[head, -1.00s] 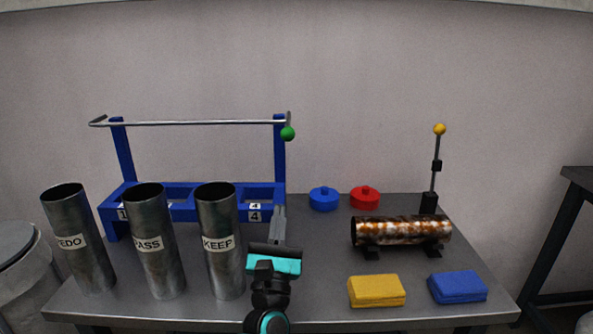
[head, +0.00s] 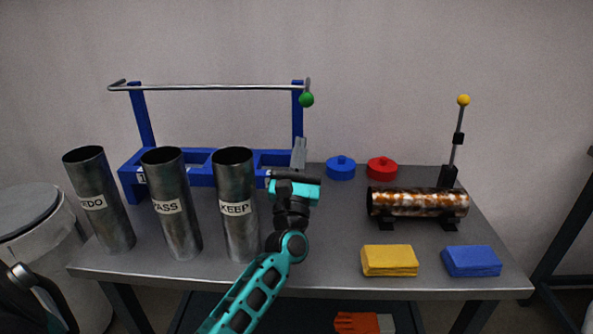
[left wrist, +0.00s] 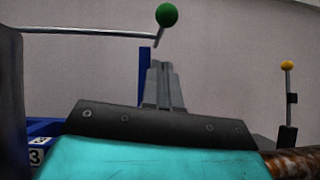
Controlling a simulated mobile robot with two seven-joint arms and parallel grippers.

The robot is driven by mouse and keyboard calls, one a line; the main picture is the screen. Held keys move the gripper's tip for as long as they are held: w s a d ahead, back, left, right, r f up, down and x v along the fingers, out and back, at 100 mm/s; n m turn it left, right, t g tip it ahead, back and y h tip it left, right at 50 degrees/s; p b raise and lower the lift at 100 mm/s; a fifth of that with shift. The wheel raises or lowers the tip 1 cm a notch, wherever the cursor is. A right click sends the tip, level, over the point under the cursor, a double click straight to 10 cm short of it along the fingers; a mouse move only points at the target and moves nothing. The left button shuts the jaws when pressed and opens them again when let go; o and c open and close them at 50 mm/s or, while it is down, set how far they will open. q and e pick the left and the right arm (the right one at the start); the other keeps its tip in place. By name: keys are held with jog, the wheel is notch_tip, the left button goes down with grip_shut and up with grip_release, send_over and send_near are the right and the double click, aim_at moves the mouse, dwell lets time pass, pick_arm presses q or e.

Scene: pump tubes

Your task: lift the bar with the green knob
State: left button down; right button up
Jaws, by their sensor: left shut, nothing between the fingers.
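The metal bar (head: 215,88) lies across the top of two blue posts of a blue rack (head: 140,118). Its right end has a short cranked arm with a green knob (head: 307,100) hanging at the end. My left gripper (head: 300,142) is shut and empty, pointing up, below the knob and in front of the right post. In the left wrist view the closed fingers (left wrist: 162,68) point up towards the green knob (left wrist: 167,15), with a gap between them. The bar (left wrist: 85,31) also shows there. My right gripper is not identifiable in view.
Three metal tubes (head: 235,240) labelled REDO, PASS and KEEP stand left of my arm. Blue (head: 341,168) and red (head: 382,168) caps, a rusty tube (head: 418,203), a yellow-knobbed lever (head: 463,100), and yellow (head: 389,261) and blue (head: 471,261) cloths sit to the right.

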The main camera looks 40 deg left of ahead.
pick_arm(q)
jog(key=shift+w+a+r+p, duration=0.1)
jog(key=shift+w+r+p, duration=0.2)
jog(key=shift+r, duration=0.55)
jog(key=shift+w+a+r+p, duration=0.15)
jog(key=shift+w+r, duration=0.3)
jog(key=shift+r, duration=0.35)
jog(key=shift+w+a+r+p, duration=0.1)
jog(key=shift+w+r, duration=0.25)
jog(key=shift+r, duration=0.5)
